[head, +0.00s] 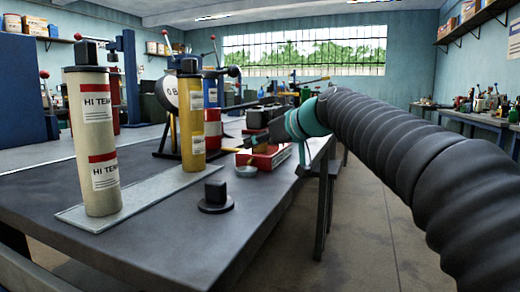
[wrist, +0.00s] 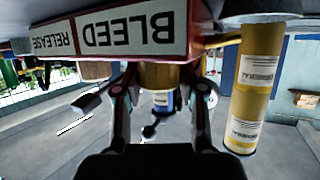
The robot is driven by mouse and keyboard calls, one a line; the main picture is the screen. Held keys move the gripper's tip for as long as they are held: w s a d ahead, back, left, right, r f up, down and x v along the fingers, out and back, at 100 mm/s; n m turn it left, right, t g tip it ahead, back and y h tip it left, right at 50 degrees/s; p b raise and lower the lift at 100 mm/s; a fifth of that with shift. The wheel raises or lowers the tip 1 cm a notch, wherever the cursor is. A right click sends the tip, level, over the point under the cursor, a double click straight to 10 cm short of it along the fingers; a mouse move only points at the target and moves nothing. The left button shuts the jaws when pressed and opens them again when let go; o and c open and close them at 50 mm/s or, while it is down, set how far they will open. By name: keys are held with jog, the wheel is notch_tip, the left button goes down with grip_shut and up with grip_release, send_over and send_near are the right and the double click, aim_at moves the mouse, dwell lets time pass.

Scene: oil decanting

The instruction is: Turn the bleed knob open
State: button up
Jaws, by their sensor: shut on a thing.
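The bleed knob (wrist: 158,76) is a short brass-coloured cylinder below the BLEED label (wrist: 135,33) in the wrist view, which is upside down. The fingers of my gripper (wrist: 162,88) are on both sides of it and closed on it. Its turn angle cannot be told. In the head view my gripper (head: 264,138) reaches in over the bench beside a red block (head: 268,158); the knob itself is not clear there.
A cream HI TEMP cylinder (head: 91,140) and a yellow cylinder (head: 191,125) stand on a grey plate (head: 140,200). A black cap (head: 215,196) sits on the bench (head: 170,250) in front. A RELEASE label (wrist: 50,40) is beside BLEED. The floor (head: 370,220) at right is clear.

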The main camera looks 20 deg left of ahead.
jog(key=shift+m+t+h, duration=0.5)
jog(key=shift+m+t, duration=0.2)
jog(key=o, duration=1.2)
jog(key=shift+c, duration=0.2)
jog(key=v, duration=1.2)
jog(key=shift+s+a, duration=0.1)
jog(key=shift+s, duration=0.05)
